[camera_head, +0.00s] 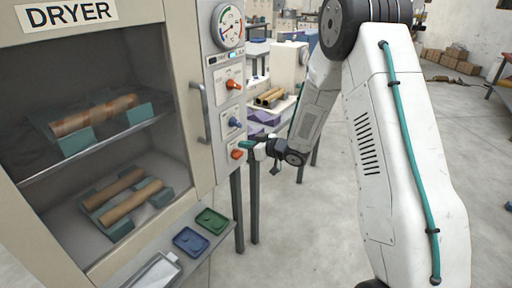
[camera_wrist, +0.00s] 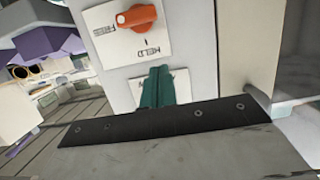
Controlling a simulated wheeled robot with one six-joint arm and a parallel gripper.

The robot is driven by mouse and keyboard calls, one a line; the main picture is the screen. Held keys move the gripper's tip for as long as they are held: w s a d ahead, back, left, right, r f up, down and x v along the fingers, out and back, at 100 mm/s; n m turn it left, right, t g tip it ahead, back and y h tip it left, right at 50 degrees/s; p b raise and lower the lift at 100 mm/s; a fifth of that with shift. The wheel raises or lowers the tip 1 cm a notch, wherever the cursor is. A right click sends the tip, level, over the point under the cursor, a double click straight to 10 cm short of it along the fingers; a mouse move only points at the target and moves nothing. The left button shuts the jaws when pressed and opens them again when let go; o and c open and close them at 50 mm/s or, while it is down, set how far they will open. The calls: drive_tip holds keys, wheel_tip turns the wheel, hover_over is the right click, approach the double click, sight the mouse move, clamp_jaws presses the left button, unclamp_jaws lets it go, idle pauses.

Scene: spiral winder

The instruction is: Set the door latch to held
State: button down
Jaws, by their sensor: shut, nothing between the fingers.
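The door latch appears to be the orange knob (camera_wrist: 137,17) on a white plate in the wrist view, with lettering that looks like FREE and HELD beside it.
The dryer (camera_head: 130,20) has a glass front with tubes on racks inside, and a vertical handle (camera_head: 200,112). A gauge (camera_head: 228,26), an upper orange knob (camera_head: 233,85) and a blue knob (camera_head: 234,122) share the panel. Blue (camera_head: 190,241) and green (camera_head: 212,221) trays lie below. Floor at right is open.

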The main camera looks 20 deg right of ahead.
sight(237, 155)
drive_tip(key=shift+x, duration=1.1)
wheel_tip(237, 155, down, 2)
drive_tip(key=shift+w+a+f, duration=0.1)
drive_tip(key=shift+w+f, duration=0.1)
drive_tip(key=shift+f, duration=0.85)
